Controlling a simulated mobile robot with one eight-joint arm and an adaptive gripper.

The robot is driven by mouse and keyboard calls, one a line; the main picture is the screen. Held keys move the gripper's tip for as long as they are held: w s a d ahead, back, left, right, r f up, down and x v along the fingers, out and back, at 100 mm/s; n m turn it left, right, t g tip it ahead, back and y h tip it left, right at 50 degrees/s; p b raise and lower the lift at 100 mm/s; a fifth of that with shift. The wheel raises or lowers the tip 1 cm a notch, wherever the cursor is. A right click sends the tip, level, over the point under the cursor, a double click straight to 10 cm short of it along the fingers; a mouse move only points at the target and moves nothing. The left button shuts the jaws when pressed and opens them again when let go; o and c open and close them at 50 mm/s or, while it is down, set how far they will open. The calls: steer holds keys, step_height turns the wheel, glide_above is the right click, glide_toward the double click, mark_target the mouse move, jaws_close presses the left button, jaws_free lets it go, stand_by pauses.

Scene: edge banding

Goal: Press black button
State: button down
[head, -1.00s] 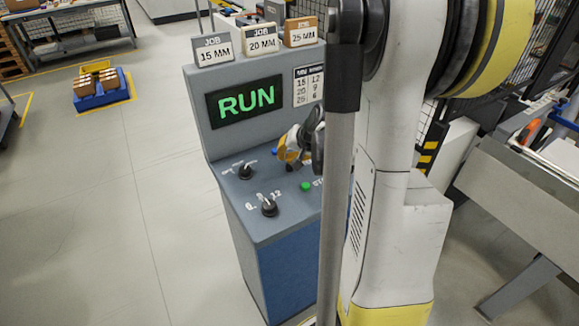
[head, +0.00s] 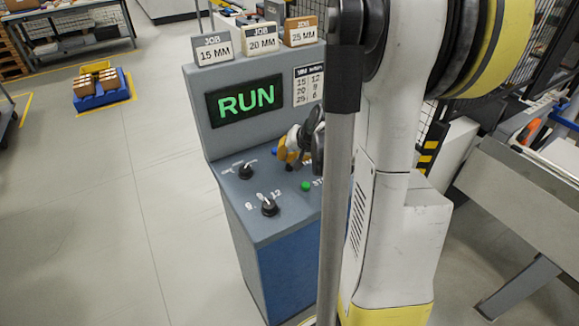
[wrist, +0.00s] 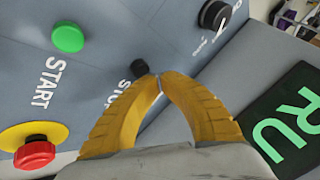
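The black button (wrist: 139,68) is a small round cap on the grey panel by the "STOP" label in the wrist view. My gripper (wrist: 160,80) has its two yellow fingers closed together at the tips, with nothing between them. The tips appear right beside the button in the picture; whether they touch it I cannot tell. In the head view my gripper (head: 283,155) is over the back right of the console top, partly hidden by my own arm.
A green START button (wrist: 68,38), a red mushroom button on yellow (wrist: 34,152) and a black knob (wrist: 214,15) are nearby. The upright panel with the RUN screen (head: 246,101) rises behind. A second knob (head: 269,207) sits at the console front.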

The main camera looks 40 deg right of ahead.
mark_target(287, 164)
steer(key=shift+f, duration=0.3)
steer(key=shift+f+b, duration=0.5)
steer(key=shift+b, duration=0.15)
stand_by(0.4)
steer(key=shift+r, duration=0.1)
steer(key=shift+r+p, duration=0.7)
steer(key=shift+r, duration=0.15)
steer(key=shift+r, duration=0.1)
step_height(287, 164, up, 5)
steer(key=p, duration=0.4)
stand_by(0.8)
